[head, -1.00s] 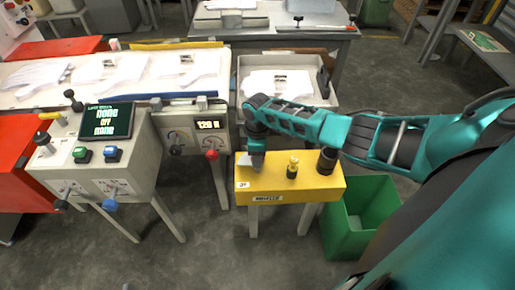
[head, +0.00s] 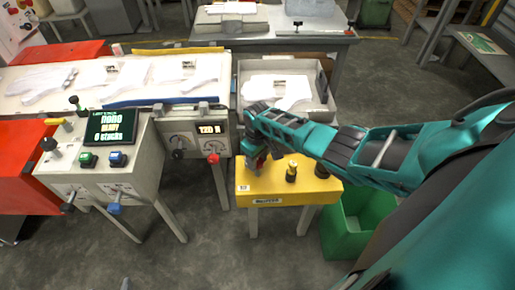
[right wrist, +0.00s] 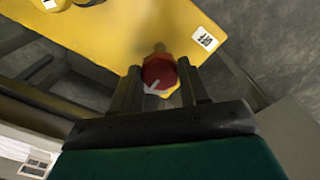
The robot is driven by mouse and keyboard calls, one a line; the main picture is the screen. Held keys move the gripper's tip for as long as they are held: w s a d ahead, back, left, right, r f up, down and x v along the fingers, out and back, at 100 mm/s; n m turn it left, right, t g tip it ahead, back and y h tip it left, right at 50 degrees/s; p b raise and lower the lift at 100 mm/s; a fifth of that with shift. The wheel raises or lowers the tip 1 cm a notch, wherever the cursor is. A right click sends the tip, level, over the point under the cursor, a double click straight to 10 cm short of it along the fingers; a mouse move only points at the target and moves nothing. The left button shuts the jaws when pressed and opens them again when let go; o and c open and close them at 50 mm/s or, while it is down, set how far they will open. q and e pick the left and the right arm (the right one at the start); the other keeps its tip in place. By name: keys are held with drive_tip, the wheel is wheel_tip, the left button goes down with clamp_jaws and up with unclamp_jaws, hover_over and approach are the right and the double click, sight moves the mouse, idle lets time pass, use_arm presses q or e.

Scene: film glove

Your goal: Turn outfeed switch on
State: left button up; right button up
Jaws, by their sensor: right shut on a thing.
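A red knob (right wrist: 158,72) with a pale pointer mark stands on a yellow box (head: 310,191). In the right wrist view the knob sits between the two dark fingers of my right gripper (right wrist: 160,80), which is shut on it. The yellow box also fills the top of that view (right wrist: 110,35). In the head view my right gripper (head: 255,163) is at the left end of the box, and a little red shows beside it. I cannot read a label that names the outfeed switch. My left gripper is not in view.
Two more knobs, a yellow-topped one (head: 292,170) and a black one (head: 322,166), stand on the box. A green bin (head: 355,222) is at its right. A control desk with a lit screen (head: 110,126) and a gauge panel (head: 180,138) stand left. A tray (head: 240,88) is behind.

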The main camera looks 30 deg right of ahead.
idle(0.5)
drive_tip(key=o, duration=1.1)
drive_tip(key=shift+c, duration=0.2)
wheel_tip(320, 180, up, 13)
drive_tip(key=shift+f, duration=0.1)
drive_tip(key=s+a+f+t+y, duration=0.2)
drive_tip(key=s+a+f+t, duration=0.5)
drive_tip(key=s+a+f, duration=0.35)
drive_tip(key=s+a+r+t, duration=0.2)
drive_tip(key=s+r+t, duration=0.1)
drive_tip(key=s+r, duration=0.3)
drive_tip(key=shift+s+t, duration=0.4)
drive_tip(key=shift+s, duration=0.05)
